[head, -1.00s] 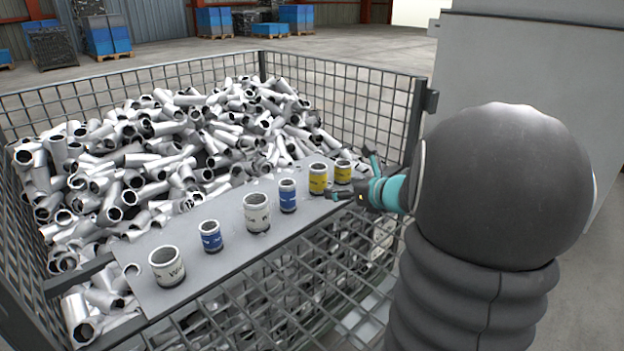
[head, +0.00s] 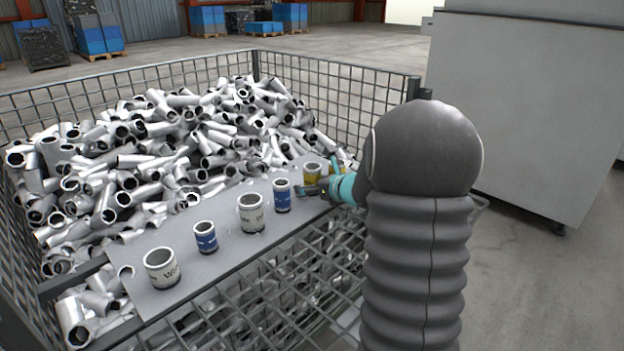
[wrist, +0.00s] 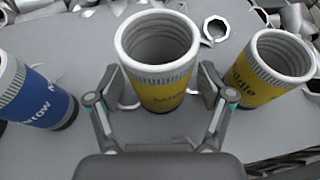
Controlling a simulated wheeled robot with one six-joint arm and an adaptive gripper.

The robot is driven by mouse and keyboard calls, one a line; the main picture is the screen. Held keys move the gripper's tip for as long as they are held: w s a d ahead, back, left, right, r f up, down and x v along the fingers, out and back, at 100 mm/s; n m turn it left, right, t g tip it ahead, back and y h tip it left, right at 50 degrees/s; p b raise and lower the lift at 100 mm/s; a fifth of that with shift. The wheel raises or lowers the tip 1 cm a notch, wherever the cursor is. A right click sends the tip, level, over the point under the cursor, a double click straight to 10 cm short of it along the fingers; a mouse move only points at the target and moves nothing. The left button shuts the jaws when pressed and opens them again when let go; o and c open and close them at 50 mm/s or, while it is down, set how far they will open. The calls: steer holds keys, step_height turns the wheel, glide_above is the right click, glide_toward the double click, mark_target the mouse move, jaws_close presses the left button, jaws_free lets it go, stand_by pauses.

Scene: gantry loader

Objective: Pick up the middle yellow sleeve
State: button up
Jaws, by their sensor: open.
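In the wrist view a yellow sleeve (wrist: 163,96) with a grey ribbed rim stands upright, lined up between the fingers of my open gripper (wrist: 153,93). Its label is too blurred to read. A second yellow sleeve (wrist: 268,78) stands to its right, with label letters ending "ddle". In the head view the first yellow sleeve (head: 312,172) shows behind my gripper (head: 323,180). The second one is mostly hidden there by the gripper. Contact between the fingers and the first sleeve cannot be told.
A blue sleeve (head: 282,195) stands just left of the gripper. A mesh cage (head: 300,290) full of metal tubes surrounds the board.

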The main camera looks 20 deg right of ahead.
mark_target(318, 166)
steer(key=shift+w, duration=0.1)
jaws_close()
steer(key=shift+r, duration=0.1)
stand_by(0.3)
steer(key=shift+r, duration=0.6)
steer(key=r, duration=0.3)
steer(key=shift+w+d+r+p, duration=0.3)
steer(key=shift+w+d+p, duration=0.05)
steer(key=shift+d+p, duration=0.05)
steer(key=w+d+r+p, duration=0.1)
steer(key=w+d+r, duration=0.5)
steer(key=d, duration=0.2)
steer(key=shift+w+d+p, duration=0.2)
steer(key=shift+p, duration=0.2)
